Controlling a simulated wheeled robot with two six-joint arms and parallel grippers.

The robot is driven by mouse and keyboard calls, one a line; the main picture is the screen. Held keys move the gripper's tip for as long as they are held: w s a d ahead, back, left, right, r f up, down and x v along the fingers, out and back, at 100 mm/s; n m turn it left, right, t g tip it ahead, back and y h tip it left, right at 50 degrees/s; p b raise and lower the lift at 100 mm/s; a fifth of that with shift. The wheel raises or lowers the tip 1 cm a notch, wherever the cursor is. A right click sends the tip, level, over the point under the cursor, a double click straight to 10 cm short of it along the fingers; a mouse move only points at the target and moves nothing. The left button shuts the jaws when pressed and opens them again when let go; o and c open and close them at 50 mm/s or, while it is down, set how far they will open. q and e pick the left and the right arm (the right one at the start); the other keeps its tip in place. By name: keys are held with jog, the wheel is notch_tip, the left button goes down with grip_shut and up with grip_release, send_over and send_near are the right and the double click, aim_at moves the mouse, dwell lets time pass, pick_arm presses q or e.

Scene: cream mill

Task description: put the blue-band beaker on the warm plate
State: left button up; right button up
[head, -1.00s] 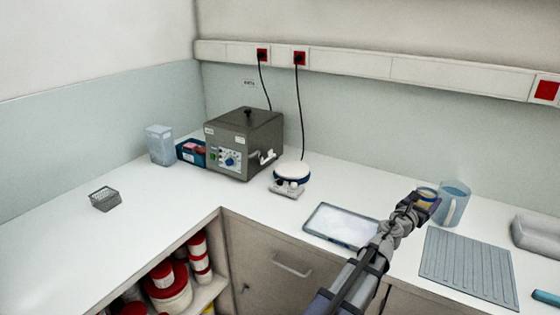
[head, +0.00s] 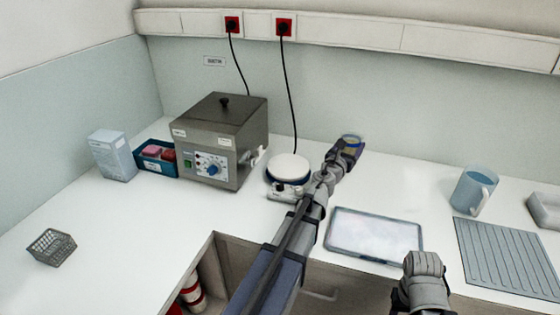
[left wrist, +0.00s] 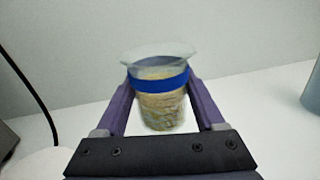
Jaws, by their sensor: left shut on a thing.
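The blue-band beaker (left wrist: 160,103) is clear, with a flared rim, a blue band and yellowish contents. My left gripper (left wrist: 160,84) is shut on it, with one purple finger on each side. In the head view the beaker (head: 351,139) shows only in part beyond the left gripper (head: 347,148), to the right of the warm plate and apart from it. The warm plate (head: 289,166) is a small white-topped round device on the counter, partly behind my left arm; its top looks empty. My right gripper is not seen; only a grey part of my right arm shows at the bottom.
A grey metal box with a lid (head: 222,140) stands just left of the warm plate. A black cord (head: 292,95) runs down behind the plate. A shallow tray (head: 375,236), a blue jug (head: 474,191) and a ribbed mat (head: 510,255) lie to the right.

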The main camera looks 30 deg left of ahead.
pick_arm(q)
jog(key=s+a+r+n+g+y+p, duration=0.2)
jog(key=s+a+n+y, duration=0.3)
jog(key=a, duration=0.4)
jog(key=s+a+r+n+g+y+p, duration=0.25)
jog(key=a+y, duration=0.35)
jog(key=a, duration=0.4)
jog(key=f+b, duration=0.6)
jog(key=b, duration=0.1)
jog(key=f+b, duration=0.3)
jog(key=f, duration=0.1)
jog(key=shift+s+d, duration=0.1)
jog(key=shift+d, duration=0.15)
jog(key=shift+r, duration=0.1)
jog(key=o, duration=1)
jog(key=shift+f+b, duration=0.2)
jog(key=shift+b, duration=0.15)
jog(key=o, duration=0.5)
jog(key=shift+r, duration=0.2)
